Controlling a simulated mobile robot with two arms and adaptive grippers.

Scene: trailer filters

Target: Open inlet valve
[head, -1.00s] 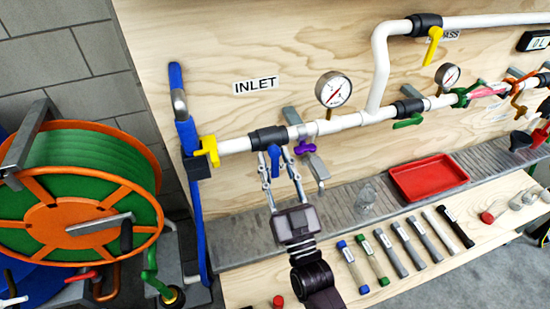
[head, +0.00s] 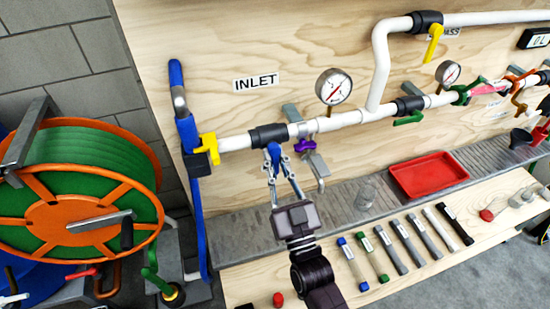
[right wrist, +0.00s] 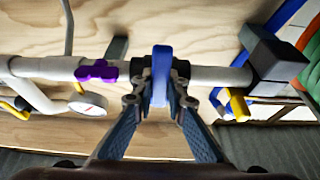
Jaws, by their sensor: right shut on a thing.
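The inlet valve has a black body (head: 268,135) on the white pipe, below the INLET sign (head: 256,83). Its blue handle (head: 273,150) points down and out from the pipe, across the pipe's line. My right gripper (head: 275,160) is shut on this blue handle, with its fingers on either side. In the right wrist view the blue handle (right wrist: 161,72) stands upright between the fingertips (right wrist: 160,98), partly covering the black valve body. My left gripper is not in view.
A yellow valve handle (head: 208,149) is close on the left, a purple one (head: 305,146) close on the right. A pressure gauge (head: 334,87) sits above the pipe. The bench below holds a red tray (head: 428,176) and several filter tubes. A green hose reel (head: 82,190) stands left.

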